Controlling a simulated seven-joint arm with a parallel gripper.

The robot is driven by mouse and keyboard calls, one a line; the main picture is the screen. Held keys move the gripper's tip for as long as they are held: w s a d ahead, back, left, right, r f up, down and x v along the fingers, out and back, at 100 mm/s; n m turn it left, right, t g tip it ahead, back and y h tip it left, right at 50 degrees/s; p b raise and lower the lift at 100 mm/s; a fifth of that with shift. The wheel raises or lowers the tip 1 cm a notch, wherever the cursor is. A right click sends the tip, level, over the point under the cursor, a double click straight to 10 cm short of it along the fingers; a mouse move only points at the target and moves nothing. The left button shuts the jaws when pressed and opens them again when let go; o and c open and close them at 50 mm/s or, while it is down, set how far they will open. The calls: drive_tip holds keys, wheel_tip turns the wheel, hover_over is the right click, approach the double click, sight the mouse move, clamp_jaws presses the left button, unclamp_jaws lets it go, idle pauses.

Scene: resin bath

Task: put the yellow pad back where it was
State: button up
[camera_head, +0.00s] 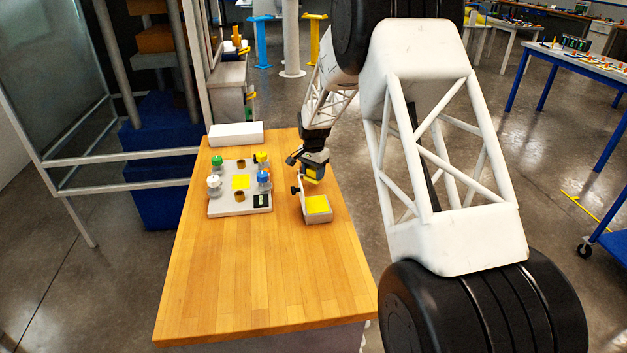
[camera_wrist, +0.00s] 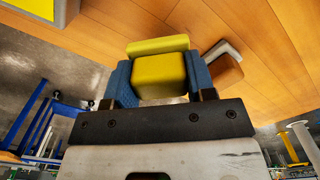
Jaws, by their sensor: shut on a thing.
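My gripper (camera_head: 312,172) is above the far part of the wooden table, behind the grey fixture with a yellow top (camera_head: 317,204). In the wrist view its two blue fingers (camera_wrist: 160,78) are shut on a yellow block with a flat yellow slab at its far end, which I take as the yellow pad (camera_wrist: 158,72). A bit of this yellow piece (camera_head: 312,181) shows under the gripper in the head view. It appears raised off the table, but its exact height cannot be told. A flat yellow square (camera_head: 241,182) lies in the middle of the pale tray (camera_head: 225,208).
The tray left of the gripper carries a green-capped bottle (camera_head: 216,163), a white-capped one (camera_head: 214,183), blue- and yellow-capped ones, brown pieces and a small black device (camera_head: 261,200). A white box (camera_head: 236,134) stands behind it. The near half of the table (camera_head: 260,285) is clear.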

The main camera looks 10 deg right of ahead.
sight(314, 179)
drive_tip(key=shift+f, duration=1.75)
drive_tip(key=shift+f, duration=0.15)
drive_tip(key=o, duration=1)
drive_tip(key=shift+r, duration=6.15)
drive_tip(key=shift+s, duration=0.1)
